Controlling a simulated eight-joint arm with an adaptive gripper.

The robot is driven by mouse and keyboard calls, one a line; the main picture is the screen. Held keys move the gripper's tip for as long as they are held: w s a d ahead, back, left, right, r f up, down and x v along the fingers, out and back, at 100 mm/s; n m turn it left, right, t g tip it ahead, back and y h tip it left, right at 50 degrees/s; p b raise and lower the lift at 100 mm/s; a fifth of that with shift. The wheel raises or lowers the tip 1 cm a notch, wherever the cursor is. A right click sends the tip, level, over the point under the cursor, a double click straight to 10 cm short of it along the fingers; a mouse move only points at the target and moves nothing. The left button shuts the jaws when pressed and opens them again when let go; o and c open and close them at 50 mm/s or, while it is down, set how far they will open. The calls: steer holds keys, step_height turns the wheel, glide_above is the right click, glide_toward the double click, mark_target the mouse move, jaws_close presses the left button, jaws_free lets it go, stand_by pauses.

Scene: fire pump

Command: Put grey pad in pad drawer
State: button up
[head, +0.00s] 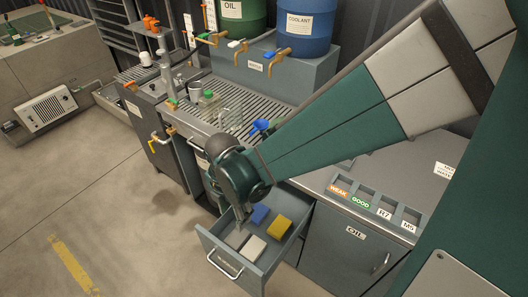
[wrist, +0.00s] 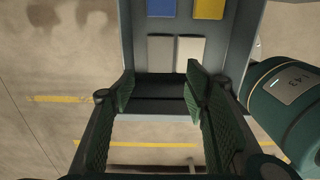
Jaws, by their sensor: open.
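The pad drawer (head: 270,263) is pulled open, and its wall shows in the wrist view (wrist: 238,60). A grey pad (wrist: 160,52) lies flat inside near the drawer's front, beside a whitish pad (wrist: 190,50). In the head view the grey pad (head: 237,239) is partly hidden by my gripper (head: 238,217). In the wrist view my gripper (wrist: 160,88) is open, fingers pointing toward the drawer's front part, with no object between them. I cannot tell its exact height above the pads.
A blue pad (head: 260,214) and a yellow pad (head: 279,227) lie farther back in the drawer. The counter (head: 410,178) with labelled slots (head: 362,202) stands to the right. A slatted bench (head: 245,105) with cups is behind.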

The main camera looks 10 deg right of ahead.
steer(key=shift+d+r, duration=0.1)
steer(key=s+d+r+m+t, duration=0.2)
steer(key=d+r+m+t, duration=0.1)
steer(key=d+r+m, duration=0.7)
steer(key=s+d+r+m+t, duration=0.2)
steer(key=d+r+m+t, duration=0.2)
steer(key=d+r+m, duration=0.7)
steer(key=shift+d+m, duration=1.2)
steer(key=shift+m, duration=1.8)
